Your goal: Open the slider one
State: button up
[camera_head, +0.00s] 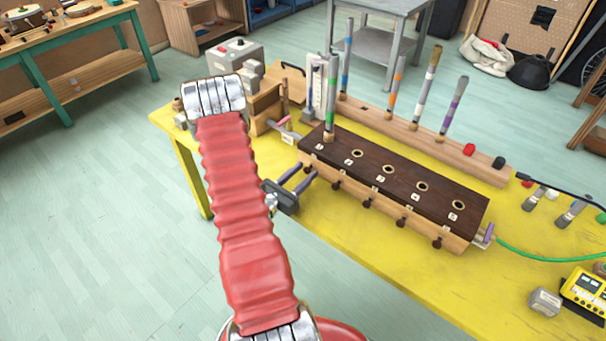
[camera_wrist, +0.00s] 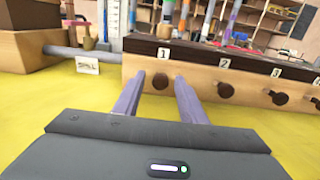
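The long wooden block (camera_head: 360,194) with a dark brown top stands on the yellow table, its holes labelled 1 to 5. Round dark knobs line its front face. In the wrist view the knob of slider one (camera_wrist: 160,82) is below label 1 (camera_wrist: 163,54). My gripper (camera_head: 307,172) is at the block's left front end. In the wrist view my gripper (camera_wrist: 161,79) has its two purple fingers apart, one on each side of this knob, with small gaps visible. How deep the tips reach around it is unclear. A green-banded tube (camera_head: 331,95) stands in hole 1.
Knob two (camera_wrist: 225,90) is just right of my right finger. A "SPILL" card (camera_wrist: 88,66) and a grey rod (camera_wrist: 85,53) lie left of the block. Banded tubes (camera_head: 428,82) stand in a rack behind. Yellow tabletop (camera_head: 350,235) in front is clear.

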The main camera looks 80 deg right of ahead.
jog(key=shift+c, duration=0.5)
grip_shut()
jog(key=shift+d, duration=0.1)
